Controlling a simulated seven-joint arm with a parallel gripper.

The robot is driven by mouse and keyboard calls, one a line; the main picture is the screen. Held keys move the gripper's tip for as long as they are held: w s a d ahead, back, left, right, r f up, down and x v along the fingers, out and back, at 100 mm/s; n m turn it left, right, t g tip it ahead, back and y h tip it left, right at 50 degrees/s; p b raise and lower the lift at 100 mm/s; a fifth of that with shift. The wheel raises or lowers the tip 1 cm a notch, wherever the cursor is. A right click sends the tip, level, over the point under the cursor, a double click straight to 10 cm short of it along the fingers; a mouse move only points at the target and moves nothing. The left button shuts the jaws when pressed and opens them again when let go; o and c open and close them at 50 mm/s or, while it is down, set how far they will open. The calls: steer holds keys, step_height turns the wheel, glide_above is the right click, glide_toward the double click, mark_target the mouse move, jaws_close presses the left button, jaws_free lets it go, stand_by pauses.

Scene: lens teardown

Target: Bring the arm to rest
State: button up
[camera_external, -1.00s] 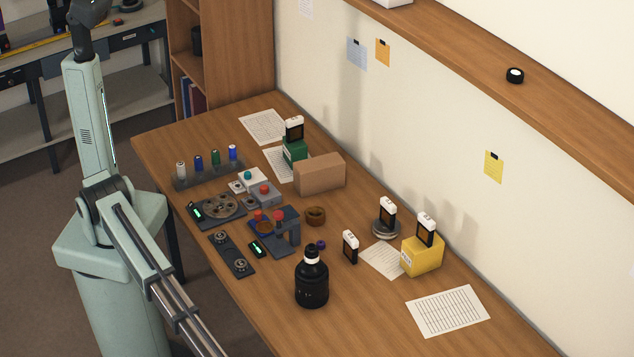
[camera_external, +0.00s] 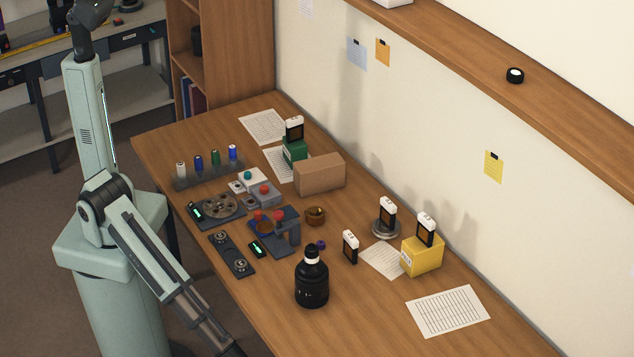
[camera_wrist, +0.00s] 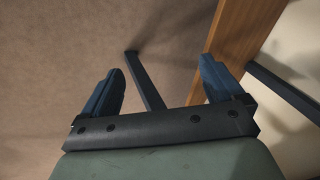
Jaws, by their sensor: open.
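My gripper (camera_wrist: 158,88) shows in the wrist view with its two blue fingers spread wide apart and nothing between them. It faces the brown floor and a dark table leg (camera_wrist: 146,80), beside the wooden table edge (camera_wrist: 222,50). In the external view my arm reaches down past the bottom edge of the picture, at the near side of the workbench (camera_external: 365,320). The gripper itself is out of that view.
Paper sheets (camera_external: 448,311) lie flat. A wall shelf (camera_external: 560,110) runs above.

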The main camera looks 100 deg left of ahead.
steer(key=s+a+n+g, duration=0.2)
steer(key=s+a, duration=0.3)
steer(key=s, duration=0.6)
steer(key=s+a+n+g+h, duration=0.1)
steer(key=s+a+g, duration=0.4)
steer(key=s, duration=0.7)
steer(key=s+a+r+n+g+h, duration=0.1)
steer(key=s+a+n+g, duration=0.2)
steer(key=s+a, duration=0.4)
steer(key=s, duration=0.5)
steer(key=shift+s, duration=0.2)
